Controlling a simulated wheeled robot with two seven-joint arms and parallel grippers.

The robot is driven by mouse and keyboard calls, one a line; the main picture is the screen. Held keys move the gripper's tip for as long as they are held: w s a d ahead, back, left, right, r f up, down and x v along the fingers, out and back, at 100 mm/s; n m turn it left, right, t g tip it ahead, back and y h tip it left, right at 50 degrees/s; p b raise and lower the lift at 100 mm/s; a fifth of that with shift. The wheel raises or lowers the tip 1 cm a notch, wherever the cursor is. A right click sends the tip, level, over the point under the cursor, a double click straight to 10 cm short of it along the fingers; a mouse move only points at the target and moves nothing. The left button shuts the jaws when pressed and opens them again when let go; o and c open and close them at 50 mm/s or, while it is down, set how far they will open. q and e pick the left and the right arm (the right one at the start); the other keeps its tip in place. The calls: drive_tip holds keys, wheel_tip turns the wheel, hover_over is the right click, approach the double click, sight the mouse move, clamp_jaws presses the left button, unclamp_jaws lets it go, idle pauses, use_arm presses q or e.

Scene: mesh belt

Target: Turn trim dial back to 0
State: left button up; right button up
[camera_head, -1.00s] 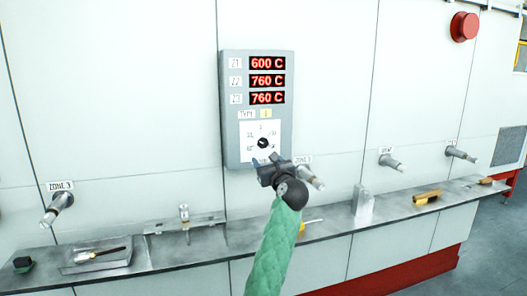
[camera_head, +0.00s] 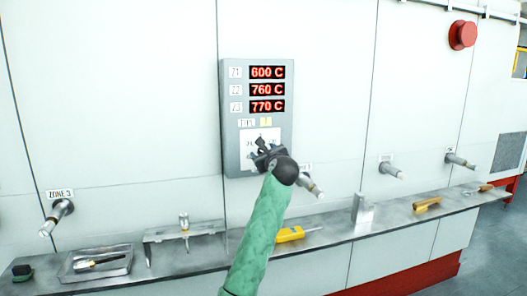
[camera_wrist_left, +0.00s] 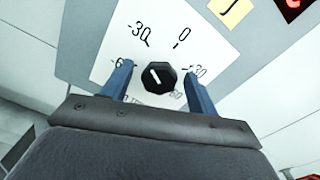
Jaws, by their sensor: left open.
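The trim dial is a black faceted knob (camera_wrist_left: 158,78) with a white line, on a white scale plate marked -30, 0 and +30, with further marks partly hidden. The line slants toward the upper left, roughly on the -30 side. My left gripper (camera_head: 264,150) is open in front of the dial, largely hiding it in the head view. In the left wrist view its two blue fingers stand either side of the knob, with gaps. The grey control box (camera_head: 229,110) shows red readouts of 600 C, 760 C and 770 C. My right gripper is out of view.
A steel ledge (camera_head: 340,231) runs below, carrying a metal tray (camera_head: 121,266), a yellow tool (camera_head: 290,234), a metal block (camera_head: 362,209) and a brass-coloured piece (camera_head: 427,204). Several pipe stubs jut from the wall. A red button (camera_head: 462,35) is upper right.

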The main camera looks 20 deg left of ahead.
use_arm(q)
drive_tip(key=shift+w+a, duration=0.1)
drive_tip(key=shift+w, duration=0.05)
drive_tip(key=c, duration=1)
